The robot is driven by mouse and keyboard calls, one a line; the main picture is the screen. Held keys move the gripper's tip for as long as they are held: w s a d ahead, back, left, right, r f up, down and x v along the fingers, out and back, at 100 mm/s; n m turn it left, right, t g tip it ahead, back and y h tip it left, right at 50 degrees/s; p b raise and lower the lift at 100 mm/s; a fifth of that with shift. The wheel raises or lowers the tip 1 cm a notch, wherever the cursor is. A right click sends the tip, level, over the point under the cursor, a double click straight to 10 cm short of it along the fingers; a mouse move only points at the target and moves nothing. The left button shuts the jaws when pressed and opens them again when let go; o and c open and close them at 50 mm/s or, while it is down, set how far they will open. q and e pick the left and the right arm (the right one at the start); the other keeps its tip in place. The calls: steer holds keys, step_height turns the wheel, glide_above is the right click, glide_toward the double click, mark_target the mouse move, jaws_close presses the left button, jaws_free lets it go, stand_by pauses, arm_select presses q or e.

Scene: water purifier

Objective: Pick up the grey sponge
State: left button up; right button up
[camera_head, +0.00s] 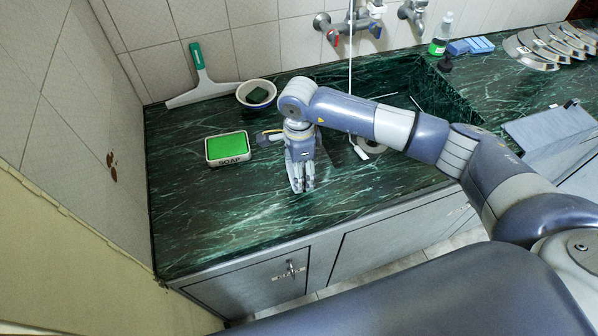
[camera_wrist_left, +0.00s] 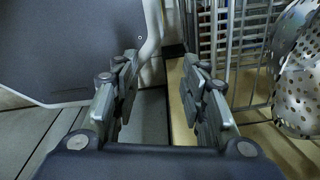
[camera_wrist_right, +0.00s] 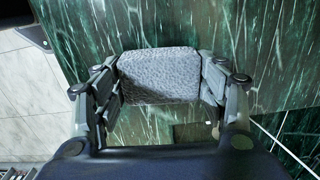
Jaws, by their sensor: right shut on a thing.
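The grey sponge (camera_wrist_right: 160,75) shows in the right wrist view, a rough grey block between the two fingers of my right gripper (camera_wrist_right: 163,90). The fingers press on its left and right sides, with the green marble counter behind it. In the head view my right gripper (camera_head: 302,186) points down at the counter near the sink's left side, and its fingers hide most of the sponge. I cannot tell whether the sponge touches the counter. My left gripper (camera_wrist_left: 165,95) is open and empty in the left wrist view, away from the counter.
A soap dish with a green sponge (camera_head: 228,147), a bowl (camera_head: 256,94) and a squeegee (camera_head: 203,80) are left of my right gripper. The sink (camera_head: 425,95) and taps (camera_head: 340,28) are behind and right. The front left counter is clear. A wire rack (camera_wrist_left: 235,50) stands near my left gripper.

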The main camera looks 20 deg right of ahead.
step_height(320, 180, up, 3)
steer(key=shift+w+f+b, duration=0.1)
steer(key=shift+f+b, duration=0.1)
steer(key=shift+b, duration=0.5)
steer(key=s+a+b, duration=0.1)
steer(key=s, duration=0.7)
steer(key=s+a+r+b, duration=0.1)
steer(key=s+a+b, duration=0.1)
steer(key=s, duration=0.5)
steer(key=shift+s+a+r+b, duration=0.25)
steer(key=shift+s+a+b, duration=0.05)
steer(key=shift+s, duration=0.1)
steer(key=shift+c, duration=0.4)
